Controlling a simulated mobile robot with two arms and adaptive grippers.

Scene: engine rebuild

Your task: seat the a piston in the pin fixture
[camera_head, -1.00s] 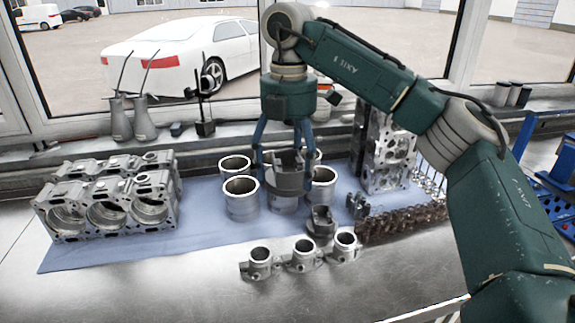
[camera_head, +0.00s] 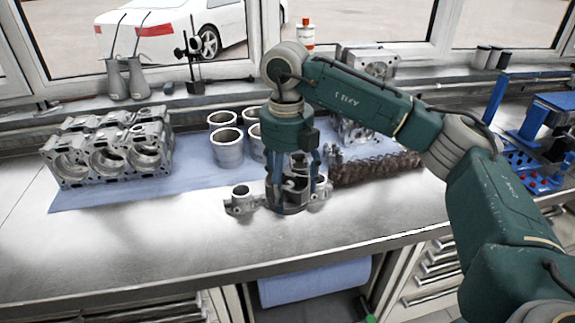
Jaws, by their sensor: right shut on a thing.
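My right gripper (camera_head: 291,184) points straight down near the front of the bench, its blue fingers closed around a grey piston (camera_head: 291,204). The piston is low, at the height of a row of round metal sockets, which looks like the pin fixture (camera_head: 241,201). One socket shows to the left of the gripper and part of another to its right. The fingers and piston hide the middle. I cannot tell whether the piston touches the fixture or stands in front of or behind it. My left gripper is out of view.
An engine block (camera_head: 108,150) stands on the blue mat (camera_head: 200,178) at left. Several cylinder liners (camera_head: 228,149) stand behind the gripper. A brown toothed shaft (camera_head: 378,169) lies to the right. The bench front (camera_head: 150,245) is clear.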

